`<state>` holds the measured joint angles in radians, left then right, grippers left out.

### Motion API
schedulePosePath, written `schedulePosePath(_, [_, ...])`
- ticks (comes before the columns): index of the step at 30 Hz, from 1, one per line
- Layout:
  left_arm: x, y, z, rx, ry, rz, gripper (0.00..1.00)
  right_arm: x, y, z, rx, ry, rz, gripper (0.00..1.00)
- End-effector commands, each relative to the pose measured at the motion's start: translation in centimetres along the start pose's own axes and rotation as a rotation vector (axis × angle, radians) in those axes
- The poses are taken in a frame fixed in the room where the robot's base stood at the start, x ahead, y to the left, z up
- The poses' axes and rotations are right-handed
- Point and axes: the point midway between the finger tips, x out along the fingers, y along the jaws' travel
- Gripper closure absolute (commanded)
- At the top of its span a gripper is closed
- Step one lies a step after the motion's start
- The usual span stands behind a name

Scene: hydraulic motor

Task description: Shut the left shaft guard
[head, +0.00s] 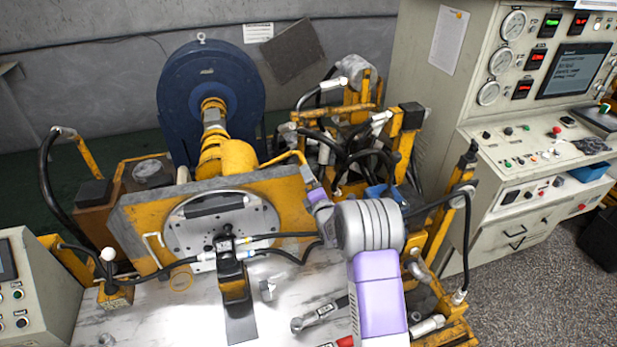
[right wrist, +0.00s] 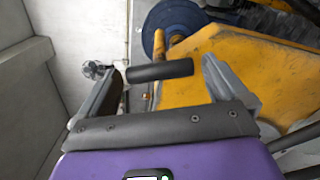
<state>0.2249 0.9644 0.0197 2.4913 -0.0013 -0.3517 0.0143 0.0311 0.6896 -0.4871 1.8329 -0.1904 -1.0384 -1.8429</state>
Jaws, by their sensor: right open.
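I cannot clearly pick out the left shaft guard. In the head view, the yellow shaft and coupling (head: 222,150) run from the blue flywheel (head: 180,95) towards a yellow-edged plate (head: 285,196). A bent yellow bar (head: 284,159) rises behind the plate. My right gripper (right wrist: 162,67) is open in the right wrist view. A dark cylindrical bar (right wrist: 160,71), like a handle, lies across the gap between its fingers; I cannot tell whether they touch it. A yellow panel (right wrist: 230,62) fills the view beyond. My left gripper is not in view.
A round metal disc (head: 180,235) with a dark bar is set in the plate. Hoses run to a black fitting (head: 232,265) on the white bench (head: 180,325), where a wrench (head: 315,316) lies. Yellow pipework (head: 350,125) and a control console (head: 520,175) stand on the right.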

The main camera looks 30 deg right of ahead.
Motion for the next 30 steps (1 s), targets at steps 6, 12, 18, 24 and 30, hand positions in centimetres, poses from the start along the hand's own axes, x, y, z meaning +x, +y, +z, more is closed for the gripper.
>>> schedulePosePath(6, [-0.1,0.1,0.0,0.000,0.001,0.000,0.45,2.1,0.0,0.0,0.000,0.001,-0.001,0.00])
schedulePosePath(12, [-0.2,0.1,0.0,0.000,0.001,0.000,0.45,2.6,-0.1,0.0,0.001,0.000,-0.001,0.00])
schedulePosePath(18, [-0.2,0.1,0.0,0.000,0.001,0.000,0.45,2.5,-0.1,0.0,0.001,0.000,-0.002,0.03])
schedulePosePath(24, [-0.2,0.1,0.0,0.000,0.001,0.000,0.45,2.5,0.0,0.0,0.001,0.000,-0.001,0.34])
schedulePosePath(30, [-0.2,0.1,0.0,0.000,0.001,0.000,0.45,2.5,0.0,0.0,0.001,0.000,-0.001,0.64])
